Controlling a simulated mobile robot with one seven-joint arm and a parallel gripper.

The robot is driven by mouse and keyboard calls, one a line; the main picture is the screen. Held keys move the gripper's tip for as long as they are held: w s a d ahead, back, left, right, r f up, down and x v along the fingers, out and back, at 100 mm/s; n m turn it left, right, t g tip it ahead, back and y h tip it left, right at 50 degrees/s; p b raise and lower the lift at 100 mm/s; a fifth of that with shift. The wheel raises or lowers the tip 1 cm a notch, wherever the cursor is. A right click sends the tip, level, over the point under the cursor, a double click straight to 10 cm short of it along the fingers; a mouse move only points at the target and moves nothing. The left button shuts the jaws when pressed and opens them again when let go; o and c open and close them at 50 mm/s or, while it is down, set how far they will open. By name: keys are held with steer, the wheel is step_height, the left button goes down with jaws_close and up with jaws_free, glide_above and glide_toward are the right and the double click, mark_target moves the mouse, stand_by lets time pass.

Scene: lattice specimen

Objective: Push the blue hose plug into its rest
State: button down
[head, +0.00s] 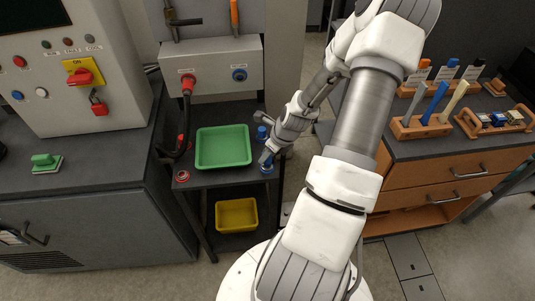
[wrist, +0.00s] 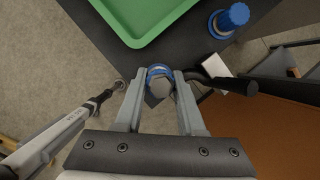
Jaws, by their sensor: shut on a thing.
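A blue plug with a grey metal end (wrist: 159,82) is between the two fingers of my gripper (wrist: 160,100) in the wrist view. My gripper (head: 268,156) is shut on it above the front right corner of the small dark table. In the head view the blue plug (head: 266,168) shows just below the fingers, with a pale ring at its foot. The rest under it is mostly hidden, and I cannot tell how deep the plug sits. A second blue fitting (wrist: 232,18) stands upright beyond it, and also shows in the head view (head: 261,133).
A green tray (head: 223,164) fills the table's middle, close left of my gripper. A red ring (head: 182,176) lies at the front left corner. A wall box (head: 212,66) carries a red plug with a black hose and a blue socket. A yellow bin (head: 236,228) stands below.

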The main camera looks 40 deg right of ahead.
steer(key=shift+f+b, duration=0.6)
steer(key=shift+f, duration=0.3)
stand_by(0.9)
jaws_free()
stand_by(0.4)
steer(key=shift+p+v, duration=2.25)
steer(key=shift+v, duration=0.3)
steer(key=p+v, duration=0.2)
steer(key=v, duration=1.5)
steer(key=shift+r, duration=0.15)
